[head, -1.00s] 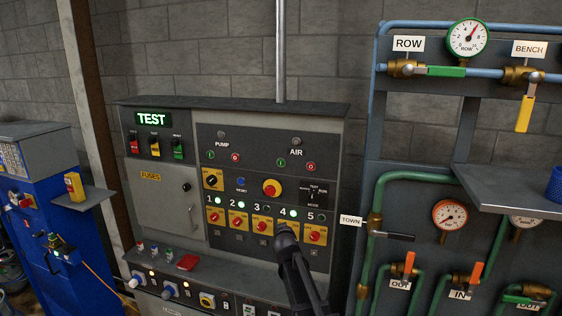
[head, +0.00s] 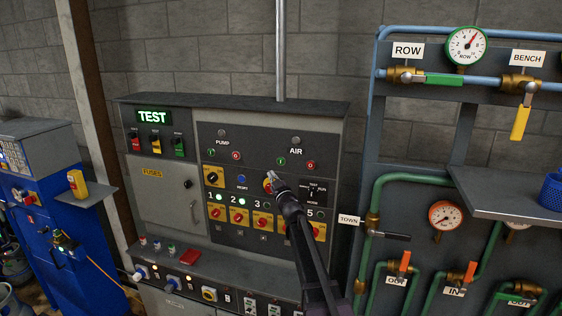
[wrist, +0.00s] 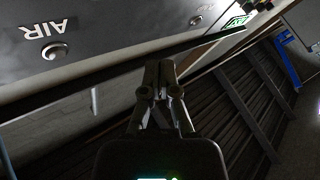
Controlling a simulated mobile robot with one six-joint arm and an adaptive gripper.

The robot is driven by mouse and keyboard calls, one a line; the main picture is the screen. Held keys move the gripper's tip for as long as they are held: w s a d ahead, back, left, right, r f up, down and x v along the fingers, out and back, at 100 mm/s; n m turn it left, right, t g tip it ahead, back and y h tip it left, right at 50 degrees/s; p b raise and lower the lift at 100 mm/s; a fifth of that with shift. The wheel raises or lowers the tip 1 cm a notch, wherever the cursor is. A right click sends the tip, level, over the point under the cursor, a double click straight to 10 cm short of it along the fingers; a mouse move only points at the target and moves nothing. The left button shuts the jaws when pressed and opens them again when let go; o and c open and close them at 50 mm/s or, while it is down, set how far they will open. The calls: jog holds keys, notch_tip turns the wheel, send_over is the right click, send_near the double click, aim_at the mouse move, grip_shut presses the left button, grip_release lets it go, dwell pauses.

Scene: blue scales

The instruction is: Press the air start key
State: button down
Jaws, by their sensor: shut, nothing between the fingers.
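The air start key, a small green button marked I (head: 281,161), sits under the AIR label (head: 296,151) on the grey control panel, in the head view. The red air stop key (head: 310,165) is to its right. My gripper (head: 273,177) is shut and empty, its tip just below and slightly left of the green key in the picture. I cannot tell how far it stands from the panel. In the wrist view my shut gripper (wrist: 163,72) shows below the panel's upper edge, and the AIR label (wrist: 46,30) is at upper left; the key is not seen there.
My gripper partly hides the red and yellow emergency stop (head: 266,186). The pump keys (head: 223,154) lie to the left and the mode selector (head: 314,193) to the right. The panel's top ledge (head: 235,105) juts out above. Pipework with gauges (head: 445,215) stands at right.

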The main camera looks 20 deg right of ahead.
aim_at(278, 161)
jog(key=shift+r, duration=0.1)
jog(key=shift+w, duration=0.15)
dwell(0.3)
jog(key=shift+w+d, duration=0.8)
jog(key=shift+w, duration=0.4)
jog(key=shift+w+d, duration=0.8)
jog(key=shift+w, duration=0.35)
jog(key=shift+w+d, duration=0.8)
jog(key=shift+w, duration=0.4)
jog(key=shift+w+d, duration=0.5)
jog(key=shift+w, duration=0.2)
jog(key=shift+s+a, duration=0.1)
dwell(0.5)
jog(key=shift+s+a, duration=0.35)
jog(key=shift+s, duration=0.2)
jog(key=shift+s+a, duration=0.7)
jog(key=shift+s, duration=0.35)
jog(key=shift+s+a, duration=0.7)
jog(key=shift+s, duration=0.35)
